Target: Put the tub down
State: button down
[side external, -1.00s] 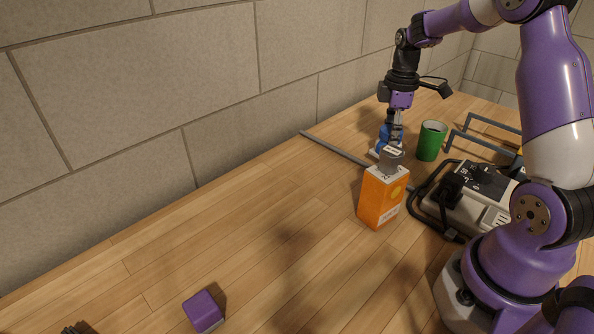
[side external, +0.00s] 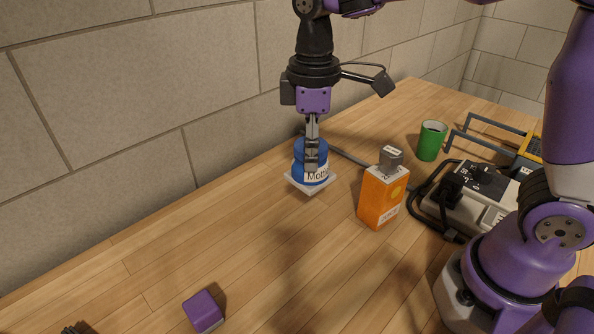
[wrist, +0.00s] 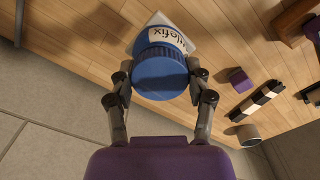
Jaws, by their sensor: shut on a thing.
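The tub (side external: 311,163) is blue with a white label that is partly readable, and a pale square plate (side external: 298,181) is at its bottom. My gripper (side external: 312,157) points down and is shut on the tub from above. In the wrist view the blue lid (wrist: 160,74) sits between the two fingers (wrist: 160,88), with the label and a corner of the pale plate beyond it. The tub looks upright. I cannot tell whether the plate touches the table or hangs just above it.
An orange carton (side external: 382,198) with a grey piece on top stands close to the right. Beyond are a green cup (side external: 431,141) and a grey device (side external: 480,195) with a black cable. A purple block (side external: 203,311) lies at the front. The wooden table (side external: 250,235) between is clear.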

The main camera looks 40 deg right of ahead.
jog(key=s+a, duration=0.5)
jog(key=a, duration=0.3)
jog(key=s+a, duration=0.5)
jog(key=a, duration=0.2)
jog(key=shift+n, duration=0.3)
jog(key=shift+w+d+f, duration=0.9)
jog(key=shift+w+f, duration=0.75)
jog(key=shift+f, duration=0.15)
jog(key=shift+w+d+f, duration=0.9)
jog(key=shift+w+f, duration=0.75)
jog(key=shift+f, duration=0.15)
jog(key=shift+w+d+f, duration=0.9)
jog(key=shift+w+f, duration=0.75)
jog(key=shift+f, duration=0.15)
jog(key=shift+f, duration=0.15)
jog(key=shift+c, duration=1)
grip_release()
